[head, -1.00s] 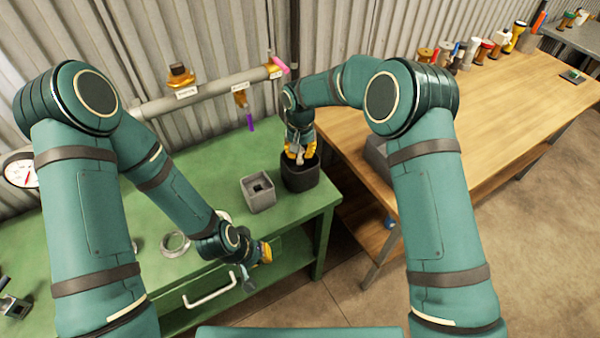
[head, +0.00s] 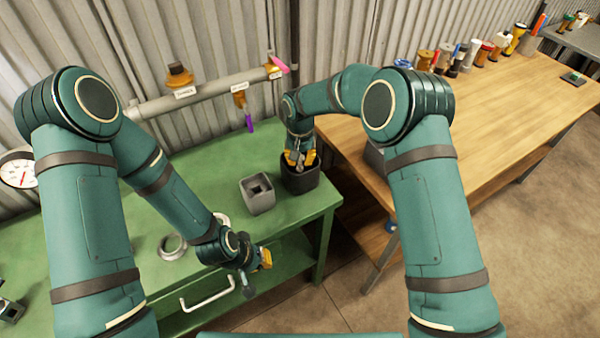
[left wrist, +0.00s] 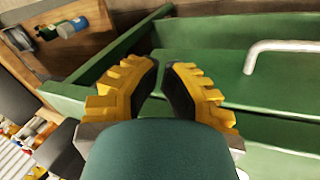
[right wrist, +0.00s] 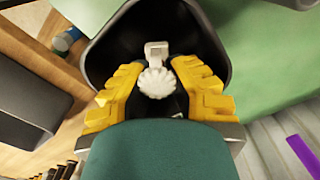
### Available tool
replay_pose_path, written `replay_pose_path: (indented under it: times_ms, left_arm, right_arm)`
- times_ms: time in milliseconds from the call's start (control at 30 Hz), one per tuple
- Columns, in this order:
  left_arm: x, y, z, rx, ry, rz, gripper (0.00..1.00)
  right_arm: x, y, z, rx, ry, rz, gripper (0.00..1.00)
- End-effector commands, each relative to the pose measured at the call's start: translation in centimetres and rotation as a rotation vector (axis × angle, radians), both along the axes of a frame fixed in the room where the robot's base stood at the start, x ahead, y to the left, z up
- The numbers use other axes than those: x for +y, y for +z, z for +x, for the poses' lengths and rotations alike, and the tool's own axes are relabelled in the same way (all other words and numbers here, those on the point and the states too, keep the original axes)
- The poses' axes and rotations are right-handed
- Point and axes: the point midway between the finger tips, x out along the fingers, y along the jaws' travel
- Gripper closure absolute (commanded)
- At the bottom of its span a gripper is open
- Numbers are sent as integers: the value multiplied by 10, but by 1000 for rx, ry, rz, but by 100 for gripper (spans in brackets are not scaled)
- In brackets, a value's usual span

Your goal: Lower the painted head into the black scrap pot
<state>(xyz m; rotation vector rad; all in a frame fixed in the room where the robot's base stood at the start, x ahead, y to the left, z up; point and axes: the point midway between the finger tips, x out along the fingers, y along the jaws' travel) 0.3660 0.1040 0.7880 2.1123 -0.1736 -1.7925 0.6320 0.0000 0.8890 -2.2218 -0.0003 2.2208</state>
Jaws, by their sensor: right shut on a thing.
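A metal ring (head: 172,247) lies on the green bench (head: 200,160). A labelled pipe (head: 190,92) runs behind.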

Motion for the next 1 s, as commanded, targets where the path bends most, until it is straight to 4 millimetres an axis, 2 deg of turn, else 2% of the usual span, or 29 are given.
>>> replay_pose_path:
  times_ms: [467, 500, 567, 867, 1000]
  left_arm:
    - [0, -1, 0, 0, 0, 0, 100]
    - [0, -1, 0, 0, 0, 0, 100]
    - [0, -1, 0, 0, 0, 0, 100]
    - [0, -1, 0, 0, 0, 0, 100]
    - [0, -1, 0, 0, 0, 0, 100]
  right_arm:
    - [0, -2, 0, 0, 0, 0, 100]
    - [0, -2, 0, 0, 0, 0, 73]
    - [0, -2, 0, 0, 0, 0, 55]
    - [0, 0, 0, 0, 0, 0, 55]
    - [0, 13, 1, -3, -1, 0, 55]
